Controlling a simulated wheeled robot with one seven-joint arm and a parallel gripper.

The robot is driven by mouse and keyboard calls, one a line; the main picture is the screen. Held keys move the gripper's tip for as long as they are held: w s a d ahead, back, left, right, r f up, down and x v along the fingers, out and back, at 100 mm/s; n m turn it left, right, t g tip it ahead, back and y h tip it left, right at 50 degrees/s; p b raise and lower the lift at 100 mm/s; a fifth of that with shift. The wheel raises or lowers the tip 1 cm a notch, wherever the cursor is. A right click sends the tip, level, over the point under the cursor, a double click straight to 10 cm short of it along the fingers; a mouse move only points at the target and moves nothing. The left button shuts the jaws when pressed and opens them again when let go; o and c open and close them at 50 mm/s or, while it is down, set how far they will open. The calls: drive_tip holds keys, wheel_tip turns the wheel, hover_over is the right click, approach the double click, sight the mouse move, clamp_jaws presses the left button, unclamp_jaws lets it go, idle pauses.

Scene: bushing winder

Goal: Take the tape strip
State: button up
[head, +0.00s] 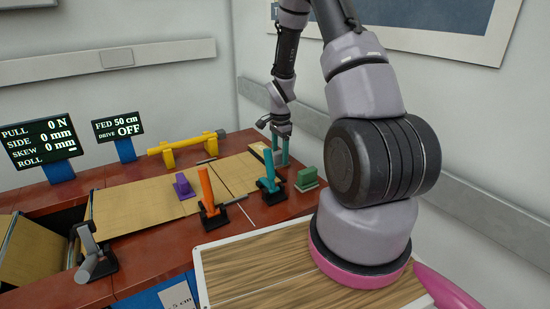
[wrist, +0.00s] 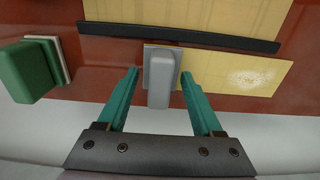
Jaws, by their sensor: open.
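My gripper (wrist: 160,95) is open, with its teal fingers apart on either side of a grey upright tab (wrist: 160,82). The tab stands at the near left edge of a tan strip (wrist: 215,72), which looks like the tape strip and has a pale glossy patch at its right. The fingers look apart from the tab, with nothing held. In the head view, my gripper (head: 280,150) is low over the far right end of the red bench, beside a small tan piece (head: 256,152). The tab is not clear there.
A green block (wrist: 32,72) on a pale base is left of my gripper; it also shows in the head view (head: 307,178). A dark bar (wrist: 180,37) crosses beyond the strip. Teal (head: 269,182), orange (head: 207,190) and purple (head: 182,186) handles stand nearer on the bench (head: 165,228).

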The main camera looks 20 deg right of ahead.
clamp_jaws()
